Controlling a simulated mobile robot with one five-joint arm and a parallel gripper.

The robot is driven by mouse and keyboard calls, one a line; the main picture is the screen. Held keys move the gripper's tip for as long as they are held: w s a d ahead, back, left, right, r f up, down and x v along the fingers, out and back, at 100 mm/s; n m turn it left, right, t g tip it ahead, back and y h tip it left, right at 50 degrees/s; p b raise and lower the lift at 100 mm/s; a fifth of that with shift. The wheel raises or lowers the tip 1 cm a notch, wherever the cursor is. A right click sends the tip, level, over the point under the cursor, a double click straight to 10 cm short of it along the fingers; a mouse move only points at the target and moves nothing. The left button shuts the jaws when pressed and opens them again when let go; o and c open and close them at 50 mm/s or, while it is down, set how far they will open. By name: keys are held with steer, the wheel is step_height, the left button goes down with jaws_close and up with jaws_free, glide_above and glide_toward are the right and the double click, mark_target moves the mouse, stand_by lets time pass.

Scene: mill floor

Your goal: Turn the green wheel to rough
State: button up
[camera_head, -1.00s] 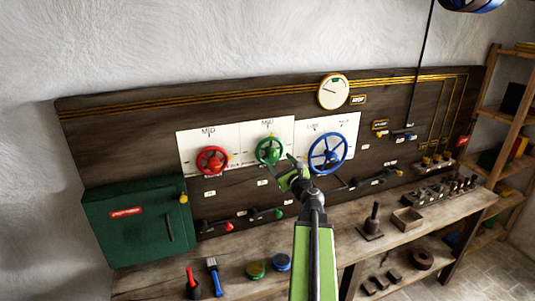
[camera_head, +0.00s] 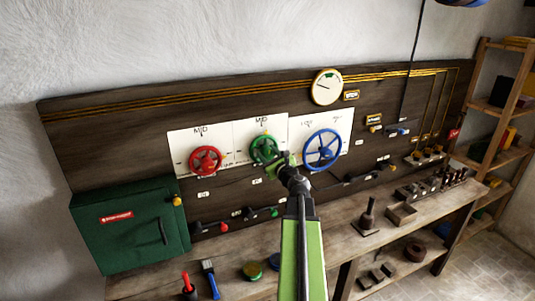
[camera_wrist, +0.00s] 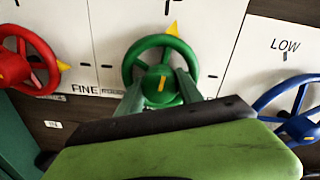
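The green wheel (camera_head: 264,150) is mounted on a white panel marked MID above it, between a red and a blue wheel. In the wrist view the green wheel (camera_wrist: 131,62) has a yellow pointer at its rim, pointing up and slightly right. A yellow mark shows on its hub. My gripper (camera_head: 285,163) is at the wheel's lower right in the head view. In the wrist view its fingers (camera_wrist: 162,88) are apart, one on each side of the hub. I cannot tell whether they touch it. My gripper's body hides the lower part of the panel.
The red wheel (camera_head: 205,160) is to the left and the blue wheel (camera_head: 322,150) to the right, both close by. A FINE label (camera_wrist: 85,90) shows left of the green wheel; small text beside it is unclear. Levers, a green cabinet (camera_head: 130,228) and a workbench (camera_head: 335,245) lie below.

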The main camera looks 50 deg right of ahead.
steer(key=c, duration=0.5)
steer(key=shift+d, duration=0.35)
steer(key=shift+c, duration=0.3)
steer(key=shift+a, duration=0.25)
